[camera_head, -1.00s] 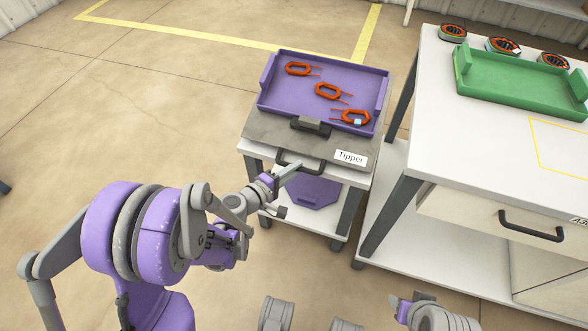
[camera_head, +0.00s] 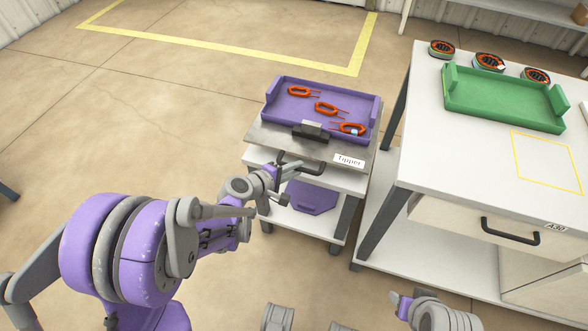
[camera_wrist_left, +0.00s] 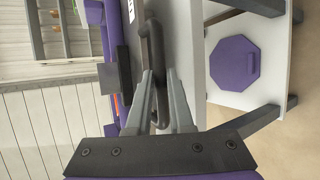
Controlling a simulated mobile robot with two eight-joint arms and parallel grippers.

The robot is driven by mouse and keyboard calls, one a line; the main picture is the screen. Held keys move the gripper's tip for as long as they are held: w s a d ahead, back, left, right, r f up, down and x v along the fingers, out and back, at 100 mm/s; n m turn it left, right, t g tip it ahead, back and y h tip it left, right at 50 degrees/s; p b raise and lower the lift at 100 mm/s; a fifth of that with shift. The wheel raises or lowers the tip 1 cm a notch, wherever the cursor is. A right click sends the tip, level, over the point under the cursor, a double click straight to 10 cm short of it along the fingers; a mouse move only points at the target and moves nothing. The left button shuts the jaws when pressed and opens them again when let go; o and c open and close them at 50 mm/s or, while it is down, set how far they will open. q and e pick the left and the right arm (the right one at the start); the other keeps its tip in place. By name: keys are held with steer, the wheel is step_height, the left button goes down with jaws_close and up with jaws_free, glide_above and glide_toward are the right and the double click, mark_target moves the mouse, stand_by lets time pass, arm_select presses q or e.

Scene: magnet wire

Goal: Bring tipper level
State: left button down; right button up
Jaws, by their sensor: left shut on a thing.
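The tipper plate (camera_head: 268,135) is a grey plate on a small white stand, with a "Tipper" label (camera_head: 349,160) at its front right. It carries a purple tray (camera_head: 352,97) and looks close to level; I cannot tell a small remaining tilt. My left gripper (camera_head: 284,166) is shut on the dark handle (camera_head: 314,168) at the plate's front edge. In the left wrist view, the fingers of the left gripper (camera_wrist_left: 158,85) sit on both sides of the handle (camera_wrist_left: 153,45). Part of my right arm shows at the bottom; its gripper (camera_head: 396,299) shows too little to read.
Several orange wire coils (camera_head: 326,109) lie in the purple tray. A dark block (camera_head: 311,130) sits at the tray's front. A purple octagonal piece (camera_head: 312,197) lies on the lower shelf. The white workbench (camera_head: 450,150) at right holds a green tray (camera_head: 505,100). Open floor lies left.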

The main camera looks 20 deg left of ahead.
arm_select(q)
steer(key=c, duration=0.8)
jaws_free()
steer(key=shift+w+r, duration=0.1)
steer(key=shift+r, duration=0.15)
steer(key=shift+c, duration=0.2)
steer(key=shift+o, duration=0.2)
steer(key=p+v, duration=0.2)
steer(key=v, duration=0.8)
steer(key=shift+s, duration=0.35)
